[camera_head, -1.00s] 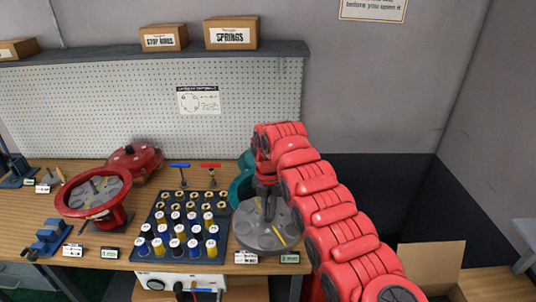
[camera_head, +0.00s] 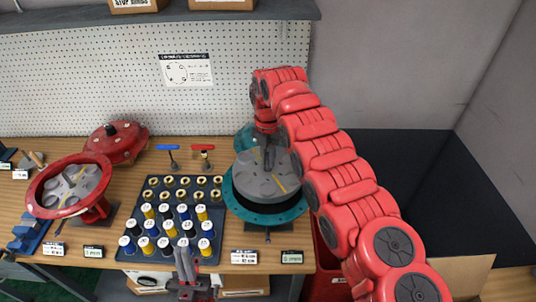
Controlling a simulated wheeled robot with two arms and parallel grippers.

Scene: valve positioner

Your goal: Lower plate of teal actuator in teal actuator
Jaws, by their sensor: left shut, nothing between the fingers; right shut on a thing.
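The teal actuator (camera_head: 236,203) stands on the bench right of the middle, its flanged rim showing around a dark interior. The grey plate (camera_head: 262,188), a round disc with holes and a yellow mark, is over its opening, with a dark band visible below its front edge. I cannot tell whether it touches the actuator. My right gripper (camera_head: 268,155) is shut on the plate's middle, partly hidden by my red arm. My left gripper (camera_head: 185,262) is shut and empty at the bottom, in front of the bench edge.
A blue tray (camera_head: 145,213) of several springs and canisters sits left of the teal actuator. A red actuator (camera_head: 38,190) with a grey plate and a red cover (camera_head: 116,145) stand farther left. A teal cover (camera_head: 243,137) is behind. Blue (camera_head: 168,148) and red (camera_head: 203,148) T-handles stand nearby.

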